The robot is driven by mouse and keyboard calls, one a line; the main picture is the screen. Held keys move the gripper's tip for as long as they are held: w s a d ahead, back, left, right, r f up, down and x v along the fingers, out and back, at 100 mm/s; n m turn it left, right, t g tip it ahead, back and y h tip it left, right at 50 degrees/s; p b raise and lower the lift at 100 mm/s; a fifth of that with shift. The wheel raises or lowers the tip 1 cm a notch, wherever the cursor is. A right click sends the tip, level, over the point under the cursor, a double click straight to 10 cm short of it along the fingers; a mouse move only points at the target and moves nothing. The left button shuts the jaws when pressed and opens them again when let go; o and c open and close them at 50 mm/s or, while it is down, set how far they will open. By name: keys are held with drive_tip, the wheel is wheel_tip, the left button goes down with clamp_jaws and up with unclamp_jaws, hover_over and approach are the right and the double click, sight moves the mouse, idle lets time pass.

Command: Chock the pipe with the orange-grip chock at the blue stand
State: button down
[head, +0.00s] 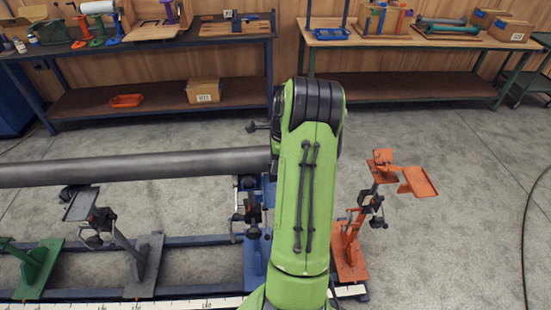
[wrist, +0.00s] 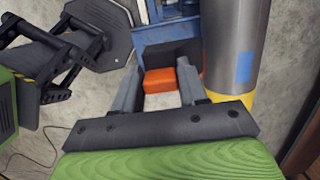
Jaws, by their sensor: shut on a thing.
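In the wrist view my gripper (wrist: 160,80) is shut on the orange grip of the chock (wrist: 158,81). The dark part beyond the grip seems to be the chock's body. The blue stand (wrist: 165,32) is just beyond it, and the grey pipe (wrist: 231,45) runs along the right, with a blue patch and a yellow band. I cannot tell whether the chock touches the pipe or stand. In the head view the pipe (head: 130,168) reaches from the left edge to behind my arm, over the blue stand (head: 257,260). My gripper and the chock are hidden there.
An orange stand (head: 349,255) with a side tray is right of my arm. A grey stand (head: 145,265) and a green stand (head: 38,268) are at left on the rail frame. Two workbenches (head: 150,43) (head: 420,40) line the back wall. Floor between is mostly clear.

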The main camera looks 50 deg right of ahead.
drive_tip(key=shift+f+b, duration=3.15)
drive_tip(key=shift+f, duration=1)
drive_tip(key=shift+w+d+p, duration=0.8)
drive_tip(key=shift+w+d, duration=0.1)
drive_tip(key=shift+w, duration=0.1)
drive_tip(key=c, duration=0.5)
unclamp_jaws()
drive_tip(key=shift+s+a+r+p, duration=0.1)
drive_tip(key=shift+r+p, duration=0.8)
drive_tip(key=shift+r, duration=0.3)
drive_tip(key=shift+s+a+r+p, duration=0.15)
drive_tip(key=shift+r+p, duration=0.7)
drive_tip(key=shift+r, duration=0.35)
drive_tip(key=shift+s+a+r+p, duration=0.1)
drive_tip(key=shift+r+p, duration=0.8)
drive_tip(key=shift+r, duration=0.3)
drive_tip(key=shift+f, duration=0.1)
